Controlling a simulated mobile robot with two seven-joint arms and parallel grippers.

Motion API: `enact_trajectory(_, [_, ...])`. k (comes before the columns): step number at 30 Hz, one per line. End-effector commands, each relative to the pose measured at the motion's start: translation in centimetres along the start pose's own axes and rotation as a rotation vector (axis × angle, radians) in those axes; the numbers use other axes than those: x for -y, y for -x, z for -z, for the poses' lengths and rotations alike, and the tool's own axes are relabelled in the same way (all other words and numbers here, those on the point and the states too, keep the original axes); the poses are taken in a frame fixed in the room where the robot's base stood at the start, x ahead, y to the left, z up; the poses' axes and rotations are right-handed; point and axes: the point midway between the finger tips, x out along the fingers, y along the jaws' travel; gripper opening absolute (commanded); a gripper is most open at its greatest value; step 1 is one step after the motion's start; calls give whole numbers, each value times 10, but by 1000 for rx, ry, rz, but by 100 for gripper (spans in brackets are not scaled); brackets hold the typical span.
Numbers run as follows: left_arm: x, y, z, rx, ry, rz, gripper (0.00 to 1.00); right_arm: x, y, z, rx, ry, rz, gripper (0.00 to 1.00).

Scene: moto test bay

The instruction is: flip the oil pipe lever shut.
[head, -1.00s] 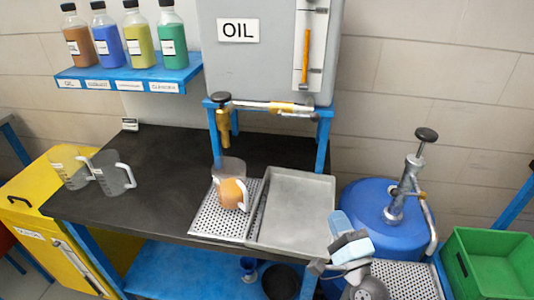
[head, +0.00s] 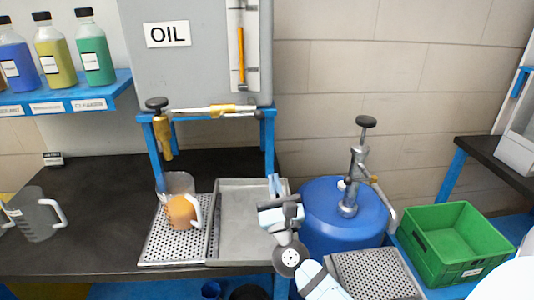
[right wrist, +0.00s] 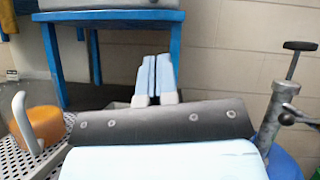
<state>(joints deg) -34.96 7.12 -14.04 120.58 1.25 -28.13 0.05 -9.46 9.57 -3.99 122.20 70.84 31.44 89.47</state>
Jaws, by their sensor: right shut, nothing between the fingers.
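The oil pipe (head: 195,111) runs level below the grey tank marked OIL (head: 165,34). It has a black knob (head: 156,103) and brass spout (head: 163,140) at its left end, and brass fittings (head: 232,109) towards the right. I cannot tell which part is the lever or its position. A clear jug (head: 176,185) with orange liquid stands under the spout. My right gripper (head: 273,184) is below and right of the pipe, over the edge of the grey tray, apart from the pipe. Its fingers (right wrist: 153,78) are shut and empty. My left gripper is out of view.
A blue stand (head: 268,150) carries the tank. A grey tray (head: 240,225) lies right of the perforated drip plate (head: 165,245). A blue drum (head: 320,215) with a hand pump (head: 353,180) and a green crate (head: 455,240) stand to the right. Another jug (head: 38,215) stands left.

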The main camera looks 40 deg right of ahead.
Motion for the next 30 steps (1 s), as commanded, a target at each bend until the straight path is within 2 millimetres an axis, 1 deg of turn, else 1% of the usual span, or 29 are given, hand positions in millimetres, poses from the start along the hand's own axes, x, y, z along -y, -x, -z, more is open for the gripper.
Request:
enact_trajectory(5, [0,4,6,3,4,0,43,0,-32,-3,3,-1,2,0])
enact_trajectory(7, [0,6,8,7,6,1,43,1,-48,-4,4,0,2,0])
enact_trajectory(12, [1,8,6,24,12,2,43,0,-84,-4,3,0,1,0])
enact_trajectory(14, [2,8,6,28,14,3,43,1,-96,-3,2,1,1,0])
enact_trajectory(15, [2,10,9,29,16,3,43,1,-102,-8,3,-2,1,0])
enact_trajectory(18, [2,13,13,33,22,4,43,0,-111,-19,2,-1,0,0])
enact_trajectory(21, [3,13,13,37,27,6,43,0,-118,-25,1,-1,0,0])
enact_trajectory(25, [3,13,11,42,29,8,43,0,-122,-29,1,0,-1,0])
enact_trajectory(30, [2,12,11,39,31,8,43,0,-122,-29,1,0,-1,0])
